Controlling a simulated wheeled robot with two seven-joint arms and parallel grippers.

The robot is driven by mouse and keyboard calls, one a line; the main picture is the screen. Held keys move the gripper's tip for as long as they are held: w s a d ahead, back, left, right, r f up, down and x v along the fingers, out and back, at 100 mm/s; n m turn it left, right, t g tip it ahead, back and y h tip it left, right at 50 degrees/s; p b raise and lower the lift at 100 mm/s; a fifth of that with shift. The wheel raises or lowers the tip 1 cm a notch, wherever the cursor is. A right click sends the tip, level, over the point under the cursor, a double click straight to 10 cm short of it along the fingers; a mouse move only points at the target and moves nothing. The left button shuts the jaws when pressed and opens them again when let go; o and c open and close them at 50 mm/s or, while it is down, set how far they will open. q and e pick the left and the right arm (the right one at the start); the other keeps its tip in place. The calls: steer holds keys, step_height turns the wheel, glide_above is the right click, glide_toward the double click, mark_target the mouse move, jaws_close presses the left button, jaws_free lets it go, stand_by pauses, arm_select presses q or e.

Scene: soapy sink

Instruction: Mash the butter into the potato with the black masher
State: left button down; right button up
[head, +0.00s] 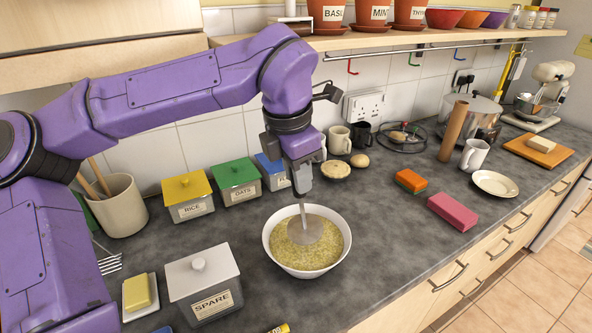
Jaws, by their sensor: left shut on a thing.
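My left gripper (303,188) points down over the white bowl (307,271) and is shut on the upper end of a masher (306,231). The masher has a thin grey shaft and a round grey plate; its handle is hidden in the gripper, so I cannot tell its colour. The plate is tilted and rests on or just in the yellowish, lumpy potato (325,252) that fills the bowl. I see no separate piece of butter in the bowl. A yellow block of butter (139,292) sits on a small white dish at lower left. My right gripper is out of view.
A SPARE box (206,287) stands left of the bowl, with RICE (189,199) and OATS (236,181) boxes behind. A utensil crock (119,207) is at left. Sponges (453,211) and a plate (494,184) lie right. Counter right of the bowl is clear.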

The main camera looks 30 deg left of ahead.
mark_target(298, 196)
arm_select(q)
steer(key=shift+f, duration=0.65)
steer(key=shift+s+a+f+b, duration=0.1)
steer(key=shift+s+f+b, duration=0.4)
steer(key=shift+b, duration=0.25)
steer(key=b+x, duration=0.2)
steer(key=x, duration=0.1)
steer(key=shift+w+f, duration=0.25)
steer(key=shift+w, duration=0.1)
steer(key=shift+s+b+x, duration=0.2)
steer(key=shift+b+x, duration=0.45)
steer(key=shift+x, duration=0.35)
steer(key=shift+w+f+b, duration=0.3)
steer(key=shift+f, duration=0.4)
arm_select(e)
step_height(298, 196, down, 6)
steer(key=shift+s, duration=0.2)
arm_select(q)
steer(key=shift+s+r, duration=0.1)
steer(key=shift+f+b, duration=0.3)
steer(key=shift+f, duration=0.2)
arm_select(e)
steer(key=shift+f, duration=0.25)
arm_select(q)
steer(key=shift+r+p, duration=0.25)
steer(key=shift+p, duration=0.15)
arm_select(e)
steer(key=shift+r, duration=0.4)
